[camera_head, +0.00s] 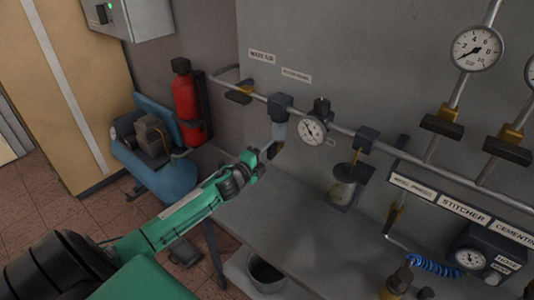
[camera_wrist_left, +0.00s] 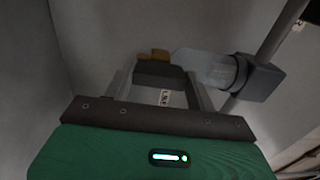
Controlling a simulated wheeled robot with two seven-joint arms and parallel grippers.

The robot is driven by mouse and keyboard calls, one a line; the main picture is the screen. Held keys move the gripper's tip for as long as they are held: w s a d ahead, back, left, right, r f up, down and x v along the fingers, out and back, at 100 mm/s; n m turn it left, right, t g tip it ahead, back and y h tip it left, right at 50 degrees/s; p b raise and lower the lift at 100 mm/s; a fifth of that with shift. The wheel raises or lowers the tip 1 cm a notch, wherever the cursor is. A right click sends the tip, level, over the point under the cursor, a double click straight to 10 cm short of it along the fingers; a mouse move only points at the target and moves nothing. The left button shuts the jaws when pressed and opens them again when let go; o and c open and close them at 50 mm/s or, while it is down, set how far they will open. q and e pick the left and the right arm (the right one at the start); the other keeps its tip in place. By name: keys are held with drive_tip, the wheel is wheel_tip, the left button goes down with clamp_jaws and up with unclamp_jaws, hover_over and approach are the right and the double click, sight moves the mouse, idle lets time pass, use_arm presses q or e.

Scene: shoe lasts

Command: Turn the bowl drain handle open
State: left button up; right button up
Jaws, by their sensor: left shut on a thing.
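The bowl drain handle (camera_head: 274,150) is a small dark handle under the clear filter bowl (camera_head: 279,131) on the wall air line. In the left wrist view the dark handle (camera_wrist_left: 158,76) has a brass piece (camera_wrist_left: 160,54) beside it, and the clear bowl (camera_wrist_left: 212,68) lies to its right. My left gripper (camera_head: 265,155) reaches up from the lower left to the handle. In the left wrist view its fingers (camera_wrist_left: 161,84) stand on both sides of the handle, shut on it. The fingertips are small and partly hidden in the head view. My right gripper is not in view.
A pressure gauge (camera_head: 312,130) and a lubricator bowl (camera_head: 344,190) are on the pipe to the right. A red extinguisher (camera_head: 187,105) and a blue compressor (camera_head: 160,165) stand left. A bucket (camera_head: 266,274) is below.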

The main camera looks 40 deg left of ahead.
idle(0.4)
use_arm(q)
drive_tip(key=o, duration=1)
drive_tip(key=shift+s+f+b, duration=0.2)
drive_tip(key=shift+s+b, duration=0.1)
drive_tip(key=shift+s, duration=0.3)
drive_tip(key=shift+s+a+r+b, duration=0.15)
drive_tip(key=shift+s+b, duration=0.5)
drive_tip(key=shift+s, duration=1.45)
drive_tip(key=shift+s+a+f+b, duration=0.15)
drive_tip(key=shift+s+b, duration=0.45)
drive_tip(key=shift+s, duration=1.5)
drive_tip(key=shift+s+a+r+b, duration=0.2)
drive_tip(key=shift+s+b, duration=0.45)
drive_tip(key=shift+s, duration=1.45)
